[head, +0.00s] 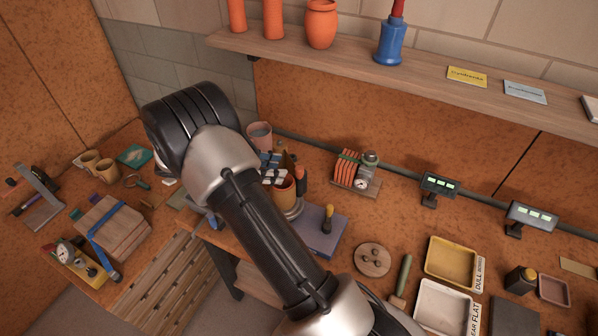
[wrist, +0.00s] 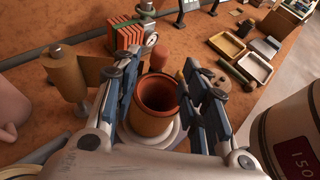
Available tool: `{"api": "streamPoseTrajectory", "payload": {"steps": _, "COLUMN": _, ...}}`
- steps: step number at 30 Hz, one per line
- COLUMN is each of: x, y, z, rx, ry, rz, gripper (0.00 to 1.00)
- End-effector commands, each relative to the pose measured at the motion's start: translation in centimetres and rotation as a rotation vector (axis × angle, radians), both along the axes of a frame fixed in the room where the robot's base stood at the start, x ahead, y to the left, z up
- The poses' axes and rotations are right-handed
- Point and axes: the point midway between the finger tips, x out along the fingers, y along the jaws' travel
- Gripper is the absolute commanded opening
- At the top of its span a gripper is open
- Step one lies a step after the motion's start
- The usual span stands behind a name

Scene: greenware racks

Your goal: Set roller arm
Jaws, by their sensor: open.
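I cannot pick out a roller arm for certain. A tan cylinder with a metal cap (wrist: 68,74) stands left of my gripper in the wrist view, with a tan flap beside it. My gripper (wrist: 163,78) is open, its two blue-grey fingers on either side of a terracotta pot (wrist: 157,93) in that view. The pot is open-topped and sits on a pale round base (wrist: 173,138). I cannot tell whether a finger touches it. In the head view my arm covers most of this spot; part of the pot (head: 284,191) shows beside the arm.
A rack of red slabs (head: 346,168) with a gauge stands behind, near a pipe. To the right are a round wooden disc (head: 373,259), a green-handled tool (head: 401,280), a yellow tray (head: 451,262) and a white tray (head: 440,306). A large white cylinder (wrist: 292,130) is close on the right.

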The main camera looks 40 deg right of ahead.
Motion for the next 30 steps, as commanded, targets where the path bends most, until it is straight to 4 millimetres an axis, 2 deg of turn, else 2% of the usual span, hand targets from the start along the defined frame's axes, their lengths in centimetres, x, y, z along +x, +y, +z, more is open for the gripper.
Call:
{"api": "streamPoseTrajectory", "payload": {"steps": 6, "x": -1.9, "y": -3.9, "z": -1.8, "rx": 0.000, "ry": 0.000, "rz": -0.003, "gripper": 0.40}}
{"api": "streamPoseTrajectory", "payload": {"steps": 12, "x": -2.9, "y": -6.2, "z": -2.8, "rx": 0.000, "ry": -0.001, "rz": -0.003, "gripper": 0.40}}
{"api": "streamPoseTrajectory", "payload": {"steps": 17, "x": -3.2, "y": -6.9, "z": -3.1, "rx": 0.000, "ry": -0.002, "rz": -0.001, "gripper": 0.40}}
{"api": "streamPoseTrajectory", "payload": {"steps": 25, "x": -3.2, "y": -7.0, "z": -3.2, "rx": 0.000, "ry": -0.002, "rz": 0.000, "gripper": 0.40}}
{"api": "streamPoseTrajectory", "payload": {"steps": 30, "x": -3.2, "y": -7.0, "z": -3.2, "rx": 0.000, "ry": -0.002, "rz": -0.001, "gripper": 0.29}}
